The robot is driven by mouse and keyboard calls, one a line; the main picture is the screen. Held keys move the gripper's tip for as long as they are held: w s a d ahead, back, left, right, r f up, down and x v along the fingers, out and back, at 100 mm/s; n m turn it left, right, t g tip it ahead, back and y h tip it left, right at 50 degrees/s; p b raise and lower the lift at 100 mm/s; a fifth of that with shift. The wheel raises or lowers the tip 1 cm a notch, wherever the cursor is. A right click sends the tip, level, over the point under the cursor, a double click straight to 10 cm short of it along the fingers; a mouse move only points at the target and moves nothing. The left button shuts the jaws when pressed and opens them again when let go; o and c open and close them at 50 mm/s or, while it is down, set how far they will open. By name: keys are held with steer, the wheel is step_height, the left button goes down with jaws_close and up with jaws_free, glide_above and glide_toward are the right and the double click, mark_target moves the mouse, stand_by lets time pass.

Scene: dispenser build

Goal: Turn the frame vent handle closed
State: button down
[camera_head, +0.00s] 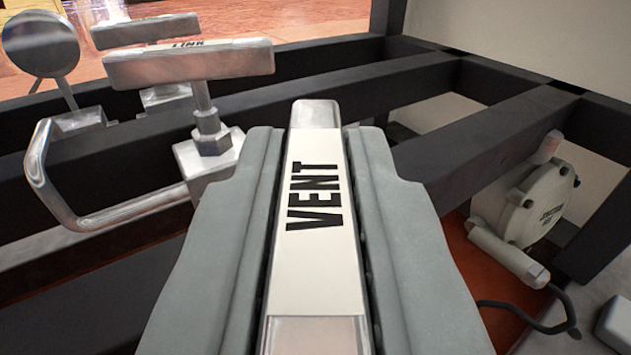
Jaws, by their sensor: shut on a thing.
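The vent handle (317,200) is a bright metal bar with a white plate marked "VENT". It runs lengthwise up the middle of the view, its rounded far end sticking out past the fingers. My gripper (317,165) is shut on it, with one grey padded finger along each long side. The handle's stem and the valve under it are hidden by the handle and the fingers.
To the left stand a metal T-handle marked "LINK" (188,62), another T-handle behind it, a round metal disc (41,44) and a bent metal pipe (100,215). Dark frame beams (470,135) cross behind. A grey round housing (525,200) with a cable sits lower right.

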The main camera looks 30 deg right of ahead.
steer(key=shift+m+g+h, duration=1)
steer(key=shift+m+h, duration=0.1)
steer(key=shift+h, duration=0.3)
steer(key=c, duration=1.4)
jaws_free()
steer(key=shift+s, duration=0.1)
steer(key=v, duration=1.7)
steer(key=shift+a, duration=0.25)
